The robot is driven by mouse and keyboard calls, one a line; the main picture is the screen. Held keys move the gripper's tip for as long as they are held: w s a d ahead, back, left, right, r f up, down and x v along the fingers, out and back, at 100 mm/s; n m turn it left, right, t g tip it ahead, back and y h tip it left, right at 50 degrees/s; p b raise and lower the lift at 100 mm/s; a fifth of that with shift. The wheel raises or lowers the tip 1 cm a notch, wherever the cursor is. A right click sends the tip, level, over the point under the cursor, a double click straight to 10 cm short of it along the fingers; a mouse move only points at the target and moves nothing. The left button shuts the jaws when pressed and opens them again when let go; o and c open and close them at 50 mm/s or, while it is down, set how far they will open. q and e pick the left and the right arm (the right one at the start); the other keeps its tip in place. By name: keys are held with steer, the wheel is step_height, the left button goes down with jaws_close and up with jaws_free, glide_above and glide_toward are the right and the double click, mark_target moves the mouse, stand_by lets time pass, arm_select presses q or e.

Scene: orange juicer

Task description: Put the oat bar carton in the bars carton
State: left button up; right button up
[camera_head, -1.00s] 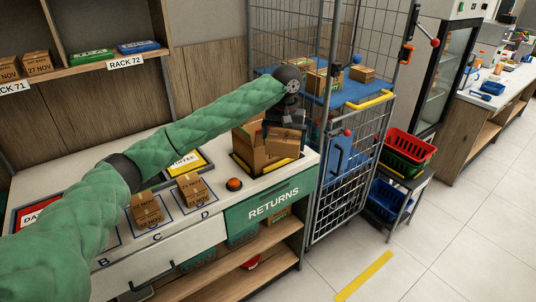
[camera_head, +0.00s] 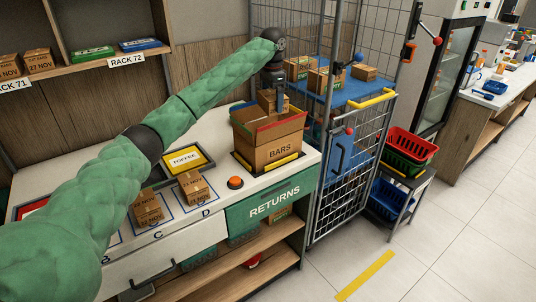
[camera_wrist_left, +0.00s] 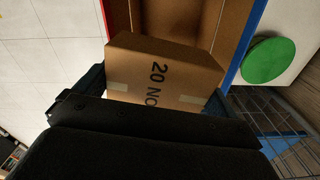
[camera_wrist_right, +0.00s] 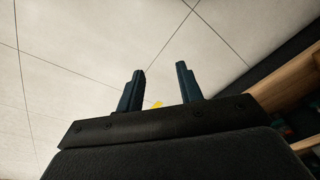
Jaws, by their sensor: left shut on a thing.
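The open brown box marked BARS (camera_head: 275,154) stands at the right end of the counter, with red, blue and green on its rim. My left gripper (camera_head: 272,92) is above the box and shut on a small brown carton (camera_head: 266,101). In the left wrist view the held carton (camera_wrist_left: 160,74) shows the print "20 NO", and the bars carton (camera_wrist_left: 185,22) lies beyond it. I cannot tell whether the held carton's lower part is inside the box. My right gripper (camera_wrist_right: 161,92) is open and empty, over the floor.
Two small cartons (camera_head: 147,207) (camera_head: 193,186) lie on the counter at spots C and D. An orange button (camera_head: 235,183) and a yellow TOFFEE tray (camera_head: 184,159) are near them. A wire cage trolley (camera_head: 340,185) stands close right of the box.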

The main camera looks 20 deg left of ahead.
arm_select(q)
steer(key=shift+w+a+f+m+b, duration=0.3)
steer(key=shift+w+a+f+m, duration=0.45)
steer(key=shift+a+f+m, duration=0.25)
steer(key=shift+f, duration=0.4)
step_height(320, 180, down, 14)
steer(key=p, duration=0.4)
steer(key=shift+w+r, duration=0.1)
steer(key=shift+a+f+p, duration=0.1)
steer(key=shift+f+p, duration=0.5)
steer(key=shift+f, duration=1.35)
arm_select(e)
steer(key=s+d+f, duration=0.1)
steer(key=f, duration=0.5)
steer(key=s+d+f, duration=0.2)
steer(key=f, duration=0.4)
steer(key=shift+f+t, duration=0.3)
steer(key=shift+f, duration=0.1)
arm_select(q)
steer(key=shift+f, duration=0.1)
arm_select(e)
steer(key=shift+s, duration=0.15)
arm_select(q)
steer(key=o, duration=0.7)
arm_select(e)
steer(key=shift+f, duration=0.1)
